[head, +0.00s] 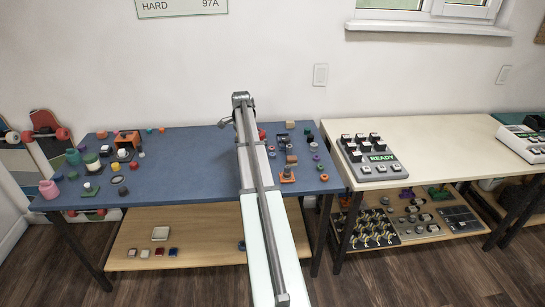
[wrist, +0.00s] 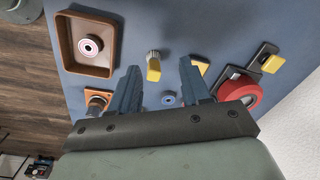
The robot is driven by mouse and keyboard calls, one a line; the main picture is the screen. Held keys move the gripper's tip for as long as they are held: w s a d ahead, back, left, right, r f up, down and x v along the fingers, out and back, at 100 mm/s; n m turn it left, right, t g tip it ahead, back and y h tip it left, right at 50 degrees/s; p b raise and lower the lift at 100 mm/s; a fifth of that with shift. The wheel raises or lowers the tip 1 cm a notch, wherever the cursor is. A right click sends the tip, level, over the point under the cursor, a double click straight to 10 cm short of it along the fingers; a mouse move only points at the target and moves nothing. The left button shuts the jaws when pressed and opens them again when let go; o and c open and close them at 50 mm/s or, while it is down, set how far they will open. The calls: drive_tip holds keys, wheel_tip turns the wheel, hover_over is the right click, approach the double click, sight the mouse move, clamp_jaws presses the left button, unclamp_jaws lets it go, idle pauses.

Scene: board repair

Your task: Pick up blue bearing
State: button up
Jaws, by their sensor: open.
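A small pale-blue ring, which looks like the blue bearing (wrist: 170,99), lies flat on the blue tabletop in the wrist view. It shows between my gripper's two fingers, nearer the palm than the tips in the picture. My gripper (wrist: 159,68) is open, with its dark blue fingers spread and nothing held between them. I cannot tell its height over the table. In the head view my arm reaches over the blue table (head: 190,160) and hides the gripper; I cannot make out the blue bearing there.
In the wrist view, a brown tray (wrist: 66,20) holds a pale ring. A grey-and-yellow piece (wrist: 153,66), a yellow block (wrist: 201,64), a red wheel (wrist: 244,90) and an orange-based part (wrist: 97,98) lie near the fingers. A cream table (head: 440,130) stands to the right.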

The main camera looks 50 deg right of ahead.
sight(273, 154)
drive_tip(key=s+d+r+m, duration=0.2)
drive_tip(key=d, duration=0.5)
drive_tip(key=s+d+r+m, duration=0.1)
drive_tip(key=s+d+r, duration=0.15)
drive_tip(key=d, duration=0.45)
drive_tip(key=f, duration=1.3)
drive_tip(key=shift+s+a+f, duration=0.1)
drive_tip(key=shift+a+f, duration=0.15)
drive_tip(key=shift+f, duration=0.15)
drive_tip(key=c, duration=0.8)
drive_tip(key=shift+r, duration=0.15)
